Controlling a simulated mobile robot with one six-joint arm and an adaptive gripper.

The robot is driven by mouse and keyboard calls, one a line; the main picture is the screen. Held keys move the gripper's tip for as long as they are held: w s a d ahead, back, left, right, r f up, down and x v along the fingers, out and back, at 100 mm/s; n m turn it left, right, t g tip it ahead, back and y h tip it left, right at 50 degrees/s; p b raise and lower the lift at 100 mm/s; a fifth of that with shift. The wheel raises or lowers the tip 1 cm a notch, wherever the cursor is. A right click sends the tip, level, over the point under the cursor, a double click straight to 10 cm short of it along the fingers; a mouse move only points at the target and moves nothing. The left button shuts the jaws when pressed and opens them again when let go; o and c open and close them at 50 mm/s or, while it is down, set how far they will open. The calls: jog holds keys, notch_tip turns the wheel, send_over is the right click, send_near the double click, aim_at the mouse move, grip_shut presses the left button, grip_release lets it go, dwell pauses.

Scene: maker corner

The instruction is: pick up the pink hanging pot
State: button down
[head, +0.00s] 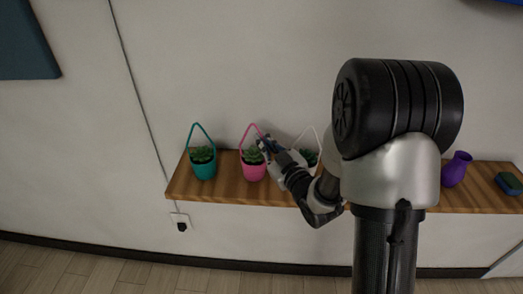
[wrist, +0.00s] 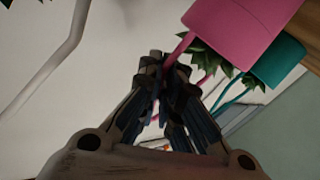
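The pink hanging pot (head: 254,172) stands upright on the wooden shelf, with a green plant in it and a pink loop handle above. It also shows upside down at the top of the wrist view (wrist: 238,25). My gripper (head: 264,143) is at the right side of the handle, above the pot's rim. In the wrist view, my gripper's fingertips (wrist: 167,68) are close together with a pink handle strand running between them, so it looks shut on the handle. The fingers hide part of the strand.
A teal hanging pot (head: 204,169) stands left of the pink one. A white hanging pot, its handle (head: 316,136) showing, is right, partly behind my arm. A purple vase (head: 456,169) and blue-green block (head: 509,183) are farther right on the shelf (head: 232,191). The wall is close behind.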

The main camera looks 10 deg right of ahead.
notch_tip(320, 180, up, 20)
jog(key=p, duration=0.6)
dwell(0.5)
